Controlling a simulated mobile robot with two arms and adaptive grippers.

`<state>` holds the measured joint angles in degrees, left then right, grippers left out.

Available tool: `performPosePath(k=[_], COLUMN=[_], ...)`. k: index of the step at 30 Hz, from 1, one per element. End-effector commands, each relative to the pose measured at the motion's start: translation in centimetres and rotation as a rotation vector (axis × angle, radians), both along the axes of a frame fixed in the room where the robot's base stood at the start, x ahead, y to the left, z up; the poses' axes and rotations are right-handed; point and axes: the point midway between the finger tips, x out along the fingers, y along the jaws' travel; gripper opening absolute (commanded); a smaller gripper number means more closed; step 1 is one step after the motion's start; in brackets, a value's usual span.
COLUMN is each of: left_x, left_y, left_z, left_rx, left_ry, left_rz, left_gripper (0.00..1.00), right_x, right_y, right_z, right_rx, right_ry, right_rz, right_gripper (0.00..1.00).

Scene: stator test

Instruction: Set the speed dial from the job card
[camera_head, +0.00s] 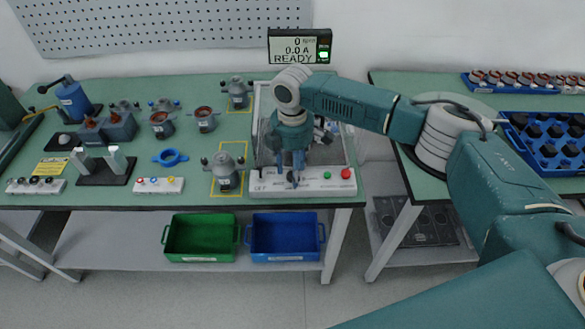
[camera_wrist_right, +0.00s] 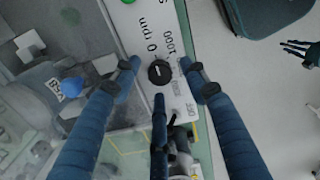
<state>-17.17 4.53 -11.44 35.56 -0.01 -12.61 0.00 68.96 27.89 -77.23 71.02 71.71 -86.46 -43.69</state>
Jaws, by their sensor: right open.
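The speed dial (camera_wrist_right: 159,72) is a round black knob with a white pointer mark on the white control panel (camera_wrist_right: 172,28), beside printing that reads 0 rpm and 1000. My right gripper (camera_head: 291,180) is open over the panel in the head view. In the right wrist view its blue fingers surround the dial on several sides; I cannot tell whether they touch it. In the head view the gripper hides the dial. A dark fingered shape at the wrist view's right edge looks like my left gripper (camera_wrist_right: 300,52), small and unclear.
The display (camera_head: 299,46) reads 0 rpm, 0.0 A, READY. A green button (camera_head: 327,175) and a red button (camera_head: 346,173) sit right of my gripper on the panel. A stator unit (camera_head: 226,171) stands left of it. Green and blue bins (camera_head: 284,216) are below.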

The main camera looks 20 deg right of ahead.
Motion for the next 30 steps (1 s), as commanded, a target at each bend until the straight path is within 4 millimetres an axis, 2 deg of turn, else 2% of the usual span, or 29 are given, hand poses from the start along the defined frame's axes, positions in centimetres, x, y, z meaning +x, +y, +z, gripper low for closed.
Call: performPosePath(k=[4,12,18,19,25,30], left_x=[0.0,0.0,0.0,0.0,0.0,-0.1], left_y=[0.0,0.0,0.0,0.0,0.0,0.0], left_z=[0.2,0.1,0.1,0.1,0.4,1.4], left_rx=[0.0,0.0,0.0,0.0,0.0,0.0], left_ry=[0.0,0.0,0.001,0.001,0.001,0.001], left_rz=[0.0,0.0,0.0,0.0,0.0,-0.001], left_gripper=[0.25,0.25,0.25,0.25,0.25,0.25], right_x=[0.0,0.0,0.0,0.0,0.0,0.0], right_y=[0.0,0.0,0.0,0.0,0.0,-0.1], right_z=[-0.8,-0.9,-0.9,-0.9,-0.8,-0.6], right_rx=[0.0,0.0,0.0,0.0,0.0,0.0], right_ry=[-0.001,-0.001,-0.001,-0.001,0.0,0.0], right_rz=[-0.001,-0.001,-0.001,-0.001,-0.013,-0.069], right_gripper=[0.44,0.42,0.02,0.0,0.0,0.0])
